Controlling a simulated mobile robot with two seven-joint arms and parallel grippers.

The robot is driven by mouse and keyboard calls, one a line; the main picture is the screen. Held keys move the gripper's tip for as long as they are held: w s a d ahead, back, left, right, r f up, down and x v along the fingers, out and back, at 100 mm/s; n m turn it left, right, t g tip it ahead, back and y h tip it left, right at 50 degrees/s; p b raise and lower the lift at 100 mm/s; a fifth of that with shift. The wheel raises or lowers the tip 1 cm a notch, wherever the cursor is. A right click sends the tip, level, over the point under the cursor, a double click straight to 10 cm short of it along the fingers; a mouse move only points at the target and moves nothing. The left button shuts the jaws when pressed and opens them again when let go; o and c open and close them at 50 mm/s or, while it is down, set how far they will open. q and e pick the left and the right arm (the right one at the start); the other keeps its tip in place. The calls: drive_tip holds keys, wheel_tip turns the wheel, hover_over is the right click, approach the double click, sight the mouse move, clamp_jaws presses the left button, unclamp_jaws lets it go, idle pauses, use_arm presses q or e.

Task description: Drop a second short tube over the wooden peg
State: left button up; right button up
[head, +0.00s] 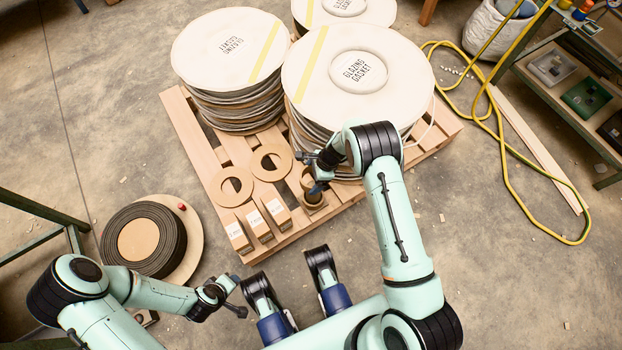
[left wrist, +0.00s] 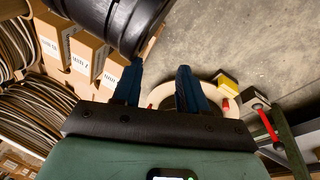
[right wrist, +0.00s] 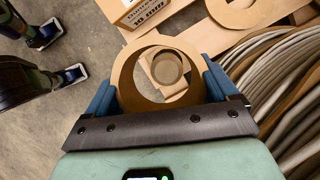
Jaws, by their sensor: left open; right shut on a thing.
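My right gripper (head: 318,186) is shut on a short cardboard tube (right wrist: 128,82), one blue finger on each side of it in the right wrist view. In the head view the wooden base (head: 314,208) is at the pallet's front edge, just below the held tube. My left gripper (head: 235,297) is open and empty, away from the pallet; its spread fingers show in the left wrist view (left wrist: 158,85).
The slatted pallet (head: 205,135) bears stacks of gasket coils (head: 355,72), two flat cardboard rings (head: 254,166) and several small boxes (head: 260,226) left of the peg. A black coil (head: 170,240) lies on the floor at left. A yellow hose (head: 505,170) lies at right.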

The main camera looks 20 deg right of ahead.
drive_tip(key=shift+w+d+f, duration=0.15)
drive_tip(key=shift+d+f, duration=0.05)
drive_tip(key=shift+f, duration=0.05)
drive_tip(key=shift+f+b, duration=1.1)
drive_tip(key=shift+f, duration=0.7)
use_arm(q)
drive_tip(key=s+f+g, duration=0.2)
drive_tip(key=s+f, duration=0.3)
drive_tip(key=shift+s+a+b, duration=0.35)
drive_tip(key=shift+s+a, duration=0.05)
drive_tip(key=shift+a, duration=0.05)
use_arm(e)
drive_tip(key=shift+f, duration=0.4)
use_arm(q)
drive_tip(key=shift+f, duration=0.15)
drive_tip(key=shift+w+f+b, duration=0.2)
drive_tip(key=shift+f+b, duration=0.45)
drive_tip(key=shift+b, duration=0.4)
use_arm(e)
drive_tip(key=shift+d+f, duration=0.1)
drive_tip(key=shift+f, duration=0.85)
use_arm(q)
drive_tip(key=shift+f, duration=0.2)
use_arm(e)
drive_tip(key=shift+f, duration=0.9)
drive_tip(key=o, duration=0.8)
